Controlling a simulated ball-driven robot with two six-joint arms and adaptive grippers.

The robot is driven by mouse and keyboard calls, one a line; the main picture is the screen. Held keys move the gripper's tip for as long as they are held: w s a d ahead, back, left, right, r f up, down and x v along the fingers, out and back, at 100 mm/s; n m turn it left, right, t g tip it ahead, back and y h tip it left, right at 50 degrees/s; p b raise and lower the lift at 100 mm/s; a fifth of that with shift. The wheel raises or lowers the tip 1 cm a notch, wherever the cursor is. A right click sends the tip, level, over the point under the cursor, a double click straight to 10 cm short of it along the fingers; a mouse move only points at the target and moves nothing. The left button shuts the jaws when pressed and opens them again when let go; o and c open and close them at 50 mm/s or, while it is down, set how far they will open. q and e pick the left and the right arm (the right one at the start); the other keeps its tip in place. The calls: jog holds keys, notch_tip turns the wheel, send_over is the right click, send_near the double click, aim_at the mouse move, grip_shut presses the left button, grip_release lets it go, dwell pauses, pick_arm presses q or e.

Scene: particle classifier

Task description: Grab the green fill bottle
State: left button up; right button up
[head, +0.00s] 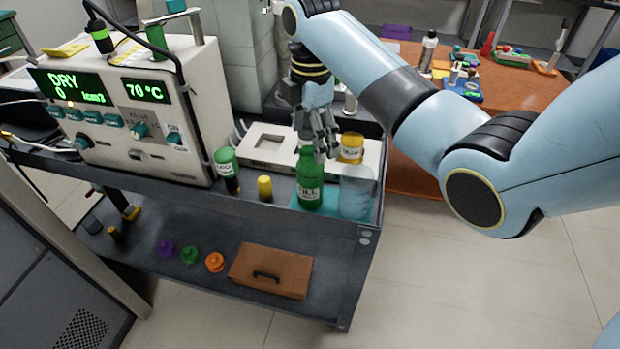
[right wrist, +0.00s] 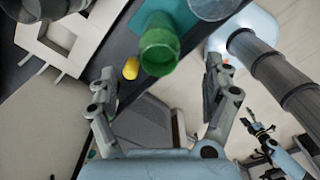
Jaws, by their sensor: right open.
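The green fill bottle (head: 310,187) stands upright on a teal mat near the right end of the cart's top shelf. My right gripper (head: 322,146) is open and hangs over the bottle's top, partly covering its neck in the head view. In the right wrist view the green bottle (right wrist: 158,46) shows between and beyond the spread fingers of the right gripper (right wrist: 160,80); nothing is held. I cannot tell whether a finger touches it. An arm with a small gripper (right wrist: 262,130), seemingly my left, shows at the lower right there; its jaws are too small to judge.
A clear beaker (head: 357,192) stands close right of the bottle, with a yellow-labelled jar (head: 351,148) behind. A yellow vial (head: 265,188) and a green-capped bottle (head: 227,168) stand left. The white control box (head: 150,110) fills the shelf's left. The cart's right edge is near.

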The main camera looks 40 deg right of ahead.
aim_at(310, 171)
notch_tip(310, 171, down, 10)
jog(key=shift+r, duration=0.1)
jog(key=c, duration=1.5)
jog(key=shift+r, duration=0.1)
jog(key=shift+c, duration=0.2)
